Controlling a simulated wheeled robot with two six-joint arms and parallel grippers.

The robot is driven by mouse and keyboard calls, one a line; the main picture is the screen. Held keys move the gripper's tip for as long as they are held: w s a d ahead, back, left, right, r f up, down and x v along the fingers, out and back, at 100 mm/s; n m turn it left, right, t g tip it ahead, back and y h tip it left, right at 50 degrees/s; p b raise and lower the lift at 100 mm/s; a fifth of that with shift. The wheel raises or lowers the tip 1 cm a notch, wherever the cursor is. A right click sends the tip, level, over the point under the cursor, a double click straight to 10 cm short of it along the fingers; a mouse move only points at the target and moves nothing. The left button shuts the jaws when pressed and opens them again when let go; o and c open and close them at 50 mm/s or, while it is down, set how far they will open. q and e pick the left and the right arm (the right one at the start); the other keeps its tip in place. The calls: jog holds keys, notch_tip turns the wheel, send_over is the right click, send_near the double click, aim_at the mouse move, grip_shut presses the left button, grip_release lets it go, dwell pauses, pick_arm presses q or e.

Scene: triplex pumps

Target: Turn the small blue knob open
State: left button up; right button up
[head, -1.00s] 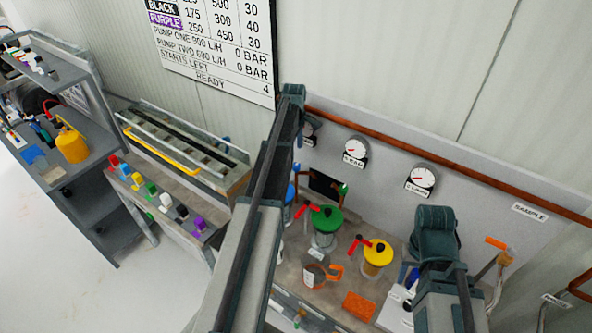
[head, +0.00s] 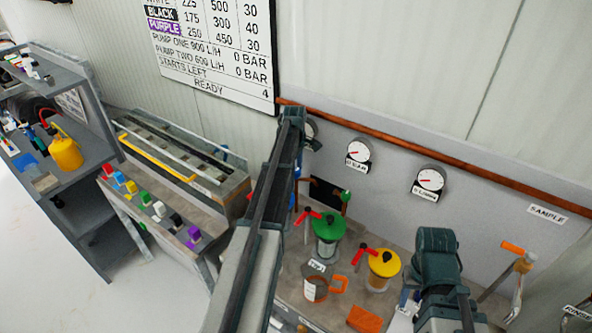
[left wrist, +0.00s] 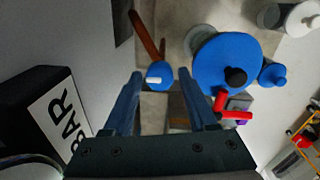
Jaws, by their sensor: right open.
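The small blue knob (left wrist: 159,74) has a white bar mark and shows in the left wrist view, at the end of a copper-brown pipe. My left gripper (left wrist: 160,82) is open, with one finger to each side of the knob and a visible gap on both sides. Whether the knob lies at fingertip depth is hard to tell. A larger blue lid (left wrist: 227,64) with a black knob and a red handle (left wrist: 232,114) is just right of the right finger. In the head view my left arm hides the small blue knob and the left gripper. I cannot make out my right gripper.
A green-lidded pot (head: 329,226), a yellow-lidded pot (head: 384,263) and a jug with an orange handle (head: 316,287) stand on the bench to the right. Gauges (head: 359,151) hang on the back panel. A black "BAR" gauge body (left wrist: 40,110) is close left of the left gripper.

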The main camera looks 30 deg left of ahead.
pick_arm(q)
grip_shut()
jog(key=shift+m, duration=0.3)
jog(key=m, duration=0.3)
jog(key=shift+m, duration=0.4)
jog(key=m, duration=0.4)
jog(key=shift+w+m, duration=0.1)
jog(key=shift+m, duration=0.2)
jog(key=m, duration=0.4)
jog(key=shift+m, duration=2.4)
